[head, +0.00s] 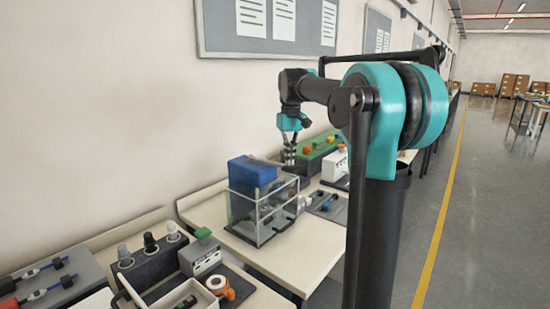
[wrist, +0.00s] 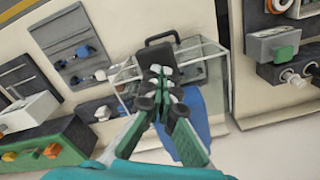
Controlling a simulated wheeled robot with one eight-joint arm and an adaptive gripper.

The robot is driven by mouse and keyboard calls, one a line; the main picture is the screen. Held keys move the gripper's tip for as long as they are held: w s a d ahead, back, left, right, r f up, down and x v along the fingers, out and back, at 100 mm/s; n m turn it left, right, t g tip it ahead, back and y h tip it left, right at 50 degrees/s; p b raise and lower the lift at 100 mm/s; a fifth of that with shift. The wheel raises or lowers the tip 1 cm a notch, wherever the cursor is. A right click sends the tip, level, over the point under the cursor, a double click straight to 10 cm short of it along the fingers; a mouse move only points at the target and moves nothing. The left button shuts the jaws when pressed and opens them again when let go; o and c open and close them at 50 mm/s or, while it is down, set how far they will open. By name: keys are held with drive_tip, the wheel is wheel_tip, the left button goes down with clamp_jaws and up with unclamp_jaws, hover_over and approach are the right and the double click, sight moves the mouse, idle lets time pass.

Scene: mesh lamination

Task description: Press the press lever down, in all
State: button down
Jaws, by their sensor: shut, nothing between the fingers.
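A clear-walled box (head: 262,210) with a large blue block (head: 252,171) at its top stands on the bench in the head view. In the wrist view the clear box (wrist: 205,52) lies beyond my fingers, with a black looped handle (wrist: 161,38) at its far side. This handle looks like the press lever, but I cannot be sure. My gripper (wrist: 161,72) is shut and empty, with its tips in front of the dark part below the handle; contact cannot be told. In the head view my gripper (head: 289,158) hangs right of the blue block. The fingers hide part of the box.
A green-topped unit (head: 318,146) stands behind on the bench. A grey tool panel (head: 328,206) lies right of the box. A grey unit with a green top (head: 202,254) and an orange ring (head: 217,284) are at the near bench. The aisle floor is clear.

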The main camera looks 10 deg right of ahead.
wheel_tip(320, 180, up, 9)
idle(0.8)
idle(0.6)
